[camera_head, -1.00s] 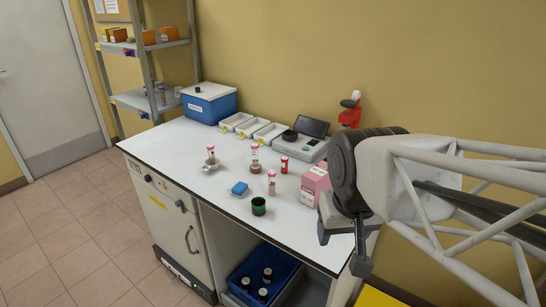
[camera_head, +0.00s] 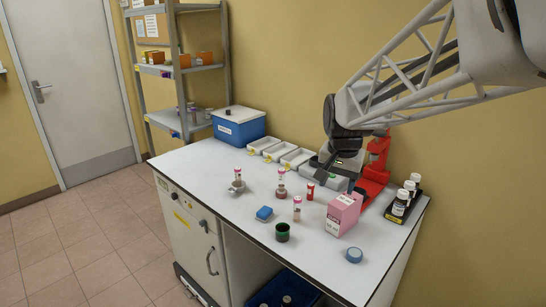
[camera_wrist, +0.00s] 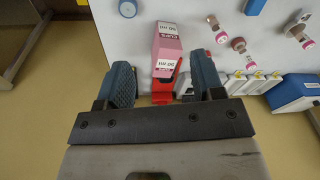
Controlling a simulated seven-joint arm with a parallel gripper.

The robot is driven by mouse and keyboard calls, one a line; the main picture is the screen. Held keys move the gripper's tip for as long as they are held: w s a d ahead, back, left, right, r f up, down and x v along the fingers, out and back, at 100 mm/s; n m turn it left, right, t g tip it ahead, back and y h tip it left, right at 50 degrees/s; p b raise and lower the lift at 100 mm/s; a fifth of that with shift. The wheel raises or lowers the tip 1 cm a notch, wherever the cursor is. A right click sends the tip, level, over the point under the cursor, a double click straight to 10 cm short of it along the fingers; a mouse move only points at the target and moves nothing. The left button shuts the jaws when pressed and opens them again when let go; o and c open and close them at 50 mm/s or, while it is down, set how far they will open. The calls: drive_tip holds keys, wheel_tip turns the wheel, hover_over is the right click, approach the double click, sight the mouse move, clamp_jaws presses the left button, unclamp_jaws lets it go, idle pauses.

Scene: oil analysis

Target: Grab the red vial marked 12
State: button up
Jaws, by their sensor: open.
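A small red vial (camera_head: 310,190) stands upright on the white bench, left of the pink box; its marking is too small to read. Several pink-capped vials stand near it, one (camera_head: 297,208) in front and one (camera_head: 281,183) to its left, and another (camera_head: 238,180) farther left. My gripper (camera_wrist: 163,78) is open and empty, its fingers spread above the bench; in the head view it hangs behind and above the red vial.
The pink box (camera_head: 342,214) shows between my fingers in the wrist view. A red stand (camera_head: 376,165) and a black rack of bottles (camera_head: 389,214) are to the right. A blue block (camera_head: 264,213), green cup (camera_head: 282,232) and blue round lid (camera_head: 354,256) lie in front.

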drive_tip(key=w+f+m, duration=0.2)
drive_tip(key=w+f, duration=0.1)
drive_tip(key=w, duration=0.6)
drive_tip(key=w+f+m, duration=0.2)
drive_tip(key=w+f, duration=0.1)
drive_tip(key=w, duration=0.5)
drive_tip(key=m+g, duration=0.2)
drive_tip(key=m, duration=0.1)
hover_over(311, 185)
drive_tip(key=f, duration=1.1)
drive_tip(key=shift+s+a, duration=0.1)
drive_tip(key=shift+s, duration=0.2)
drive_tip(key=shift+w+f, duration=0.3)
drive_tip(key=shift+w, duration=0.05)
drive_tip(key=shift+f, duration=1.3)
drive_tip(key=shift+w+f, duration=0.1)
drive_tip(key=shift+f, duration=2.5)
